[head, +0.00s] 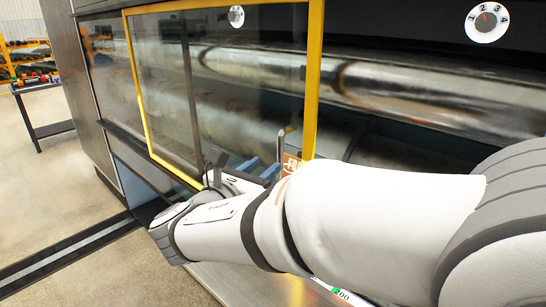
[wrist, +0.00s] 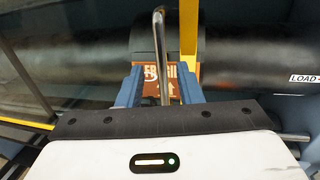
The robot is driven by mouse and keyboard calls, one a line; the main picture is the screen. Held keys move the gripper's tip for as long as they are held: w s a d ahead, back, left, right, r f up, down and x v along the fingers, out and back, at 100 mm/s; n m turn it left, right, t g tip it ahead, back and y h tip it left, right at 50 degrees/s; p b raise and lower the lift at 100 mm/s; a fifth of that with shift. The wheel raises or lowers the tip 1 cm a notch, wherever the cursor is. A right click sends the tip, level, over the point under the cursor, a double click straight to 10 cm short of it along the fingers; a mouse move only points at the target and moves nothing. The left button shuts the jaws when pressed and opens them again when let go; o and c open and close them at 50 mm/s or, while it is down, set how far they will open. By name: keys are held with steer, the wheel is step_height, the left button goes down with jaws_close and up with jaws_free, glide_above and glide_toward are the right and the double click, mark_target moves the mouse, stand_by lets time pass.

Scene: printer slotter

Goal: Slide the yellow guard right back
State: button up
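The yellow guard (head: 315,75) is a clear pane in a yellow frame, covering the left part of the machine front in the head view. The right upright of its frame (wrist: 188,35) shows in the wrist view. A slim metal handle (head: 282,143) stands beside that upright, low down; it also shows in the wrist view (wrist: 159,45). My gripper (wrist: 160,88) has its blue fingers apart, one on each side of the handle, with visible gaps. An orange piece marked "FRAGI..." (wrist: 151,75) shows between the fingers, behind the handle; contact with it is unclear.
Long shiny rollers (head: 430,95) lie behind the pane and in the open bay to its right. A numbered dial (head: 487,22) is at the upper right. A side table (head: 50,130) stands at far left. My arm hides the lower front.

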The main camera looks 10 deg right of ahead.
mark_target(278, 155)
steer(key=p+x, duration=0.1)
steer(key=x, duration=0.6)
steer(key=shift+w+d, duration=0.2)
steer(key=shift+w, duration=0.05)
jaws_close()
stand_by(0.4)
